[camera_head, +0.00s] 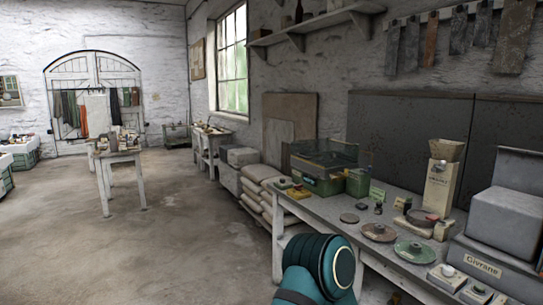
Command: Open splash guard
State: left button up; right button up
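A green box-like machine (322,184) stands at the far end of the long workbench along the right wall. A dark, see-through panel (325,152) rises over it and looks like the splash guard. At this distance I cannot tell clearly how far the panel is raised. A grey machine labelled Givrane (485,266) stands at the near right, with a grey upper housing (508,217); I see no clear guard on it. Neither gripper is in view. A teal link of my own arm shows at the bottom centre, in front of the bench.
The workbench (300,206) holds round discs (379,232), a beige hopper machine (440,185) and small parts. Filled sacks (258,190) lie beyond it against the wall. A small table (122,155) stands at the left back. The floor (150,245) between is clear.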

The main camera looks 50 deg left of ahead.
aim_at(324, 152)
jog(key=u, duration=1.35)
jog(key=i+j+z, duration=0.1)
jog(key=z, duration=0.25)
jog(key=i+j+z, duration=0.15)
jog(key=z, duration=0.2)
jog(key=i+j+z, duration=0.25)
jog(key=z, duration=0.15)
jog(key=i+j+z, duration=0.1)
jog(key=j, duration=0.2)
jog(key=i+j+z, duration=0.1)
jog(key=i+j, duration=0.15)
jog(key=i+j+z, duration=0.1)
jog(key=j, duration=0.3)
jog(key=i+j, duration=0.15)
jog(key=j, duration=0.2)
jog(key=i+j, duration=0.2)
jog(key=j, duration=0.2)
jog(key=i+j+z, duration=0.1)
jog(key=j, duration=0.25)
jog(key=i+j, duration=0.2)
jog(key=j, duration=0.2)
jog(key=i+j, duration=0.15)
jog(key=j, duration=0.2)
jog(key=z, duration=0.05)
